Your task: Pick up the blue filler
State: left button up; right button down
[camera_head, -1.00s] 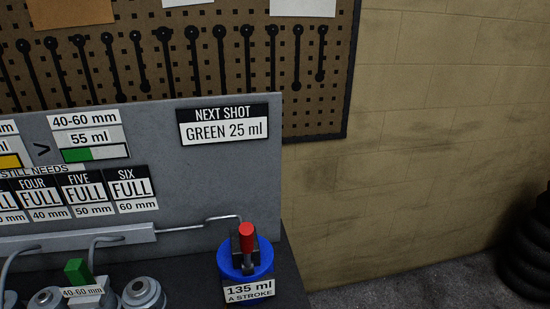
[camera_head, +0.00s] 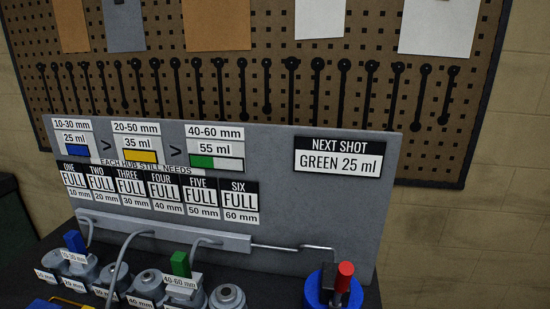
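A blue block-shaped piece (camera_head: 74,241) stands upright above a label reading 10-30 mm, among the grey hubs at the lower left; it is likely the blue filler. A green piece (camera_head: 180,264) stands to its right, above a 40-60 mm label. A yellow item (camera_head: 72,303) is partly cut off at the bottom edge. A blue pump (camera_head: 319,291) with a red-topped handle (camera_head: 345,269) is at the lower right. Neither of my grippers is in view.
Grey hubs (camera_head: 227,297) with hoses sit along the bench. Behind them stands a grey sign panel (camera_head: 270,200) reading NEXT SHOT GREEN 25 ml, with every hub marked FULL. A pegboard (camera_head: 220,70) with tools hangs behind. A dark box (camera_head: 15,220) is at far left.

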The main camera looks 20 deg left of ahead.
aim_at(80, 259)
jog(key=u, duration=2.05)
jog(key=i+j+u, duration=0.2)
jog(key=j, duration=0.15)
jog(key=i+j+u, duration=0.2)
jog(key=k+j, duration=0.05)
jog(key=j, duration=0.1)
